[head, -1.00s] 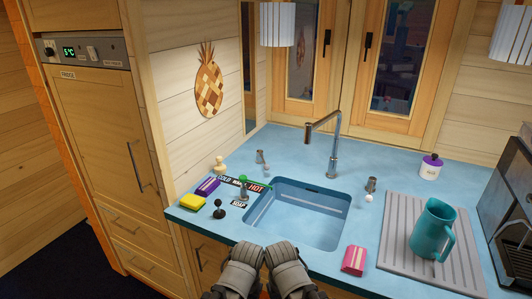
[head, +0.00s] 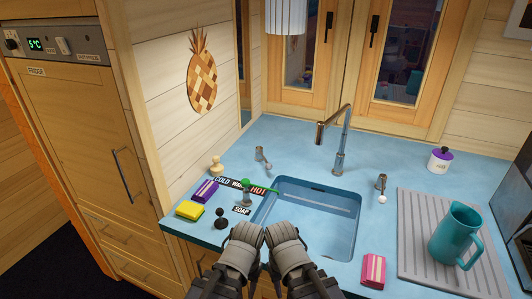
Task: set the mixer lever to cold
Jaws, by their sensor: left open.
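The mixer has a small metal body (head: 247,199) at the left rim of the sink. Its green lever (head: 262,187) points right, with its tip by the HOT end of the label strip (head: 228,183), which reads cold, warm, hot from left to right. My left gripper (head: 247,236) is open, low in the picture in front of the sink's near left corner, apart from the lever. My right gripper (head: 282,236) is close beside it over the sink's near edge. Its fingers are hard to make out.
Around the mixer stand a black-knobbed stick (head: 221,218), a yellow sponge (head: 190,210), a purple box (head: 205,191) and a soap label (head: 241,211). The tall tap (head: 340,150) rises behind the sink (head: 315,215). A pink box (head: 373,271) and teal jug (head: 455,235) stand right.

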